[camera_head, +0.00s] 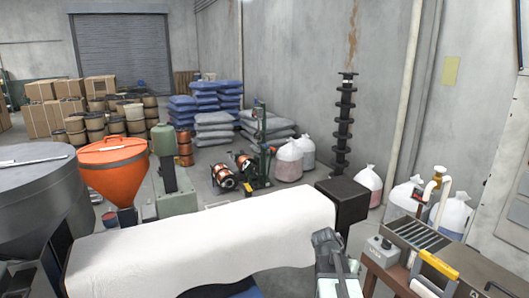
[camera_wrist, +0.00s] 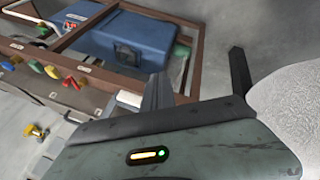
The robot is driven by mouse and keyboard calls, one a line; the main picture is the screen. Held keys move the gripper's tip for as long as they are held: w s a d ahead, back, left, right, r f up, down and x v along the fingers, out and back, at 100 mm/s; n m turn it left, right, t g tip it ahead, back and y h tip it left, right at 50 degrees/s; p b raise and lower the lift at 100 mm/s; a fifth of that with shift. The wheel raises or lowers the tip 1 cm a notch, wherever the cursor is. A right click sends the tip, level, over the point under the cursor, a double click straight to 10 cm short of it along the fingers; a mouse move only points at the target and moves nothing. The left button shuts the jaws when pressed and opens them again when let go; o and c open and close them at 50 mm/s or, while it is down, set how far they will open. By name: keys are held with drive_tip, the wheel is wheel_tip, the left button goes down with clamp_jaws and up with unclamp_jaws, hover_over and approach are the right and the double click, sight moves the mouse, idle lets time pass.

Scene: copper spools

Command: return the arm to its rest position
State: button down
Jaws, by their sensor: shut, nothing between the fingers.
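My gripper (camera_head: 326,243) shows at the bottom centre of the head view, at the end of my grey-green arm, just beyond the right end of the white-covered surface. In the wrist view my gripper (camera_wrist: 197,62) shows as dark fingers on a dark bar in front of a grey-green housing with a small lit indicator. It is shut and nothing is held. Most of my arm is outside the head view.
The white-covered surface (camera_head: 205,240) lies left of my gripper, with a black block (camera_head: 345,203) behind it. A bench with a grey control box (camera_head: 383,250) stands close on the right. The wrist view shows a blue case (camera_wrist: 125,42) in a brown frame and coloured handles (camera_wrist: 52,70).

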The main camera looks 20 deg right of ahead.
drive_tip(key=a+f+n+y, duration=0.2)
drive_tip(key=a+n, duration=0.3)
drive_tip(key=a, duration=1)
drive_tip(key=a+f+n+y, duration=0.2)
drive_tip(key=a+n+y, duration=0.2)
drive_tip(key=a, duration=1.1)
drive_tip(key=shift+n+t+b, duration=0.35)
drive_tip(key=shift+n+t, duration=0.05)
drive_tip(key=shift+n, duration=0.3)
drive_tip(key=shift+d, duration=0.15)
idle(0.7)
